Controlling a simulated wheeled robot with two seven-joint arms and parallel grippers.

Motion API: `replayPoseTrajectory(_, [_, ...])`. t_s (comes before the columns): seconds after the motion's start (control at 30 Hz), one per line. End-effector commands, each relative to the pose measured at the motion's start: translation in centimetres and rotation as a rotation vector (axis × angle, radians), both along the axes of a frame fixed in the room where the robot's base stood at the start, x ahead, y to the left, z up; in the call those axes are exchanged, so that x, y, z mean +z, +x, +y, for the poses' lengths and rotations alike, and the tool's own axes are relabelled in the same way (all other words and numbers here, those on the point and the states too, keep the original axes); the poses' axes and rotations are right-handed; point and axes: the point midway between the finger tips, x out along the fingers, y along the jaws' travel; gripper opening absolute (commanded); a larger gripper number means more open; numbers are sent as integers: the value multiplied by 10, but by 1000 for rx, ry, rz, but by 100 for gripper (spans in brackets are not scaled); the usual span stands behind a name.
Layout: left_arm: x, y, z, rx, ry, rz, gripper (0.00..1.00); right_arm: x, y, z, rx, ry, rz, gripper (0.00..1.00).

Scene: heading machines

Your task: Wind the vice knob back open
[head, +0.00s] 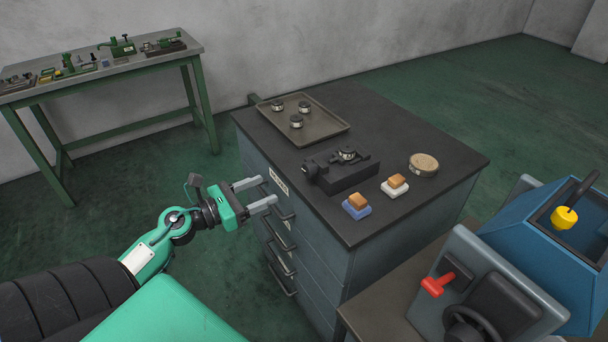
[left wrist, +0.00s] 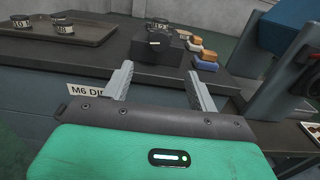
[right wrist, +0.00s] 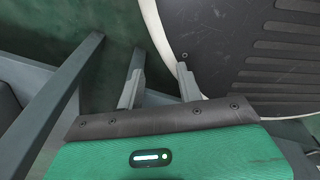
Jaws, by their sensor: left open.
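The black vice (head: 345,178) sits on the dark cabinet top, with its knob (head: 311,169) at its left end. A round dark and silver piece (head: 347,154) sits at its jaws; whether it is clamped I cannot tell. The vice also shows in the left wrist view (left wrist: 158,47), beyond my fingers. My left gripper (head: 268,191) is open and empty, beside the cabinet's drawer front, left of and apart from the knob. My right gripper (right wrist: 160,60) is open and empty in the right wrist view, away from the vice; the head view does not show it.
A tray (head: 330,123) with three round pieces lies at the back of the cabinet top. Two brushes or blocks, on blue (head: 357,207) and white (head: 395,186) bases, and a round wooden disc (head: 424,164) lie right of the vice. Drawer handles (head: 280,240) stick out near my left gripper.

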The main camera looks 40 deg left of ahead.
Motion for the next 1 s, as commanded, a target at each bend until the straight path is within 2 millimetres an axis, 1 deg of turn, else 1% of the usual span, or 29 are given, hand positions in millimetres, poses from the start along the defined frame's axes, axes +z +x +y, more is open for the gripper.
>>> replayPoseTrajectory(0.03, [4, 7, -3, -2, 1, -2, 59, 3, -3, 0, 0, -1, 3, 36])
replayPoseTrajectory(0.1, [4, 17, -7, -1, 1, -1, 59, 5, -8, -1, 1, -1, 7, 36])
replayPoseTrajectory(0.6, [4, 86, -35, 1, -4, 0, 59, 14, -41, -6, 4, -2, 28, 36])
replayPoseTrajectory(0.8, [2, 106, -43, 2, -5, 1, 59, 16, -51, -7, 5, -4, 35, 36])
replayPoseTrajectory(1.0, [0, 115, -47, 1, -6, 2, 59, 16, -61, -7, 7, -3, 45, 36])
